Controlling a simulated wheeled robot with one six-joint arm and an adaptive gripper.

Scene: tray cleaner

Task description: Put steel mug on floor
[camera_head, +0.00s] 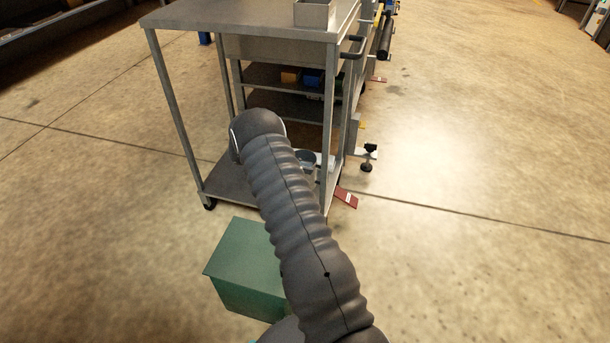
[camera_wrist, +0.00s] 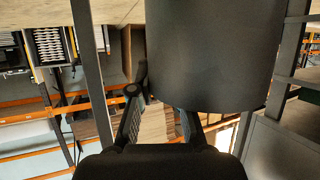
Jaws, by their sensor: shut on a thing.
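The steel mug (camera_wrist: 215,55) fills the upper middle of the wrist view as a large dark grey cylinder, very close to the camera. My gripper (camera_wrist: 162,105) is shut on it; one finger shows at its left side, and the other is partly hidden behind its lower edge. Exactly where the fingers grip it is hard to tell. In the head view a small round grey thing (camera_head: 305,157), likely the mug, shows just right of my arm, in front of the metal cart. My arm hides most of the gripper there. The concrete floor (camera_head: 470,270) is open at right.
The metal cart (camera_head: 235,20) stands ahead, with a lower shelf (camera_head: 228,185) and a grey box (camera_head: 314,13) on top. A green box (camera_head: 245,265) stands on the floor near my arm. A red flat piece (camera_head: 346,197) lies beside the cart. Floor at left is also clear.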

